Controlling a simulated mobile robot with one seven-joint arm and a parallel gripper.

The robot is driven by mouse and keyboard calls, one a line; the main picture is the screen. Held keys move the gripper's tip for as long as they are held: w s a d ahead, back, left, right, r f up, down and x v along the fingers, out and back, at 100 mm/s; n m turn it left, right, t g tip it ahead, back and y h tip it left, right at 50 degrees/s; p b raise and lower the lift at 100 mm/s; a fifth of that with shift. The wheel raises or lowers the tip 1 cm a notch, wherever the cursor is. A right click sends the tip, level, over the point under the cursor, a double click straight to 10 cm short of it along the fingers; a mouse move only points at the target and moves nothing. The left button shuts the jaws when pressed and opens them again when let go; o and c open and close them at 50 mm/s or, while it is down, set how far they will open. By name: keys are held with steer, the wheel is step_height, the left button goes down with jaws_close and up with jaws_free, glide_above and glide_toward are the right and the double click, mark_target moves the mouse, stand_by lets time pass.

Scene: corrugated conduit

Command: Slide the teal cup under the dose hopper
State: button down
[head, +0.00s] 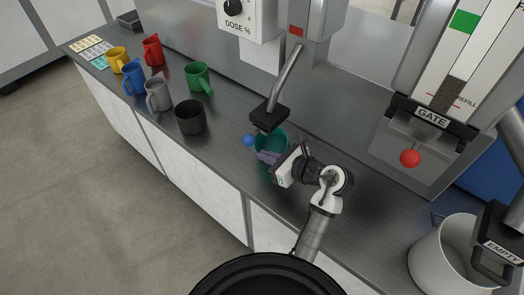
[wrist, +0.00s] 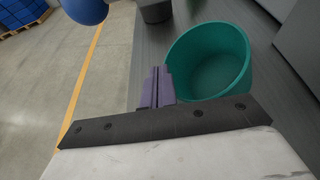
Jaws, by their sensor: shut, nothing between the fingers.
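The teal cup (head: 273,143) stands upright on the grey counter, close to the dark nozzle block (head: 269,118) at the end of the slanted metal spout. The block overlaps the cup's far rim in the head view, so I cannot tell how well the two line up. The cup looks empty in the wrist view (wrist: 208,60). My gripper (head: 268,157) is shut with nothing held. Its purple fingers show in the wrist view (wrist: 157,88), just left of the cup's near wall; I cannot tell whether they touch it. The dose hopper's housing, marked DOSE % (head: 237,26), is above.
A blue ball (head: 249,140) is beside the nozzle, close left of the cup. A black pot (head: 191,117) and several coloured mugs, one green (head: 198,77), stand to the left. The GATE unit (head: 431,118) with a red knob and a white bin (head: 447,254) are right.

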steer(key=shift+s+d, duration=0.1)
steer(key=shift+d, duration=0.05)
steer(key=shift+r, duration=0.15)
steer(key=shift+a+r+p, duration=0.25)
steer(key=shift+r+p, duration=0.6)
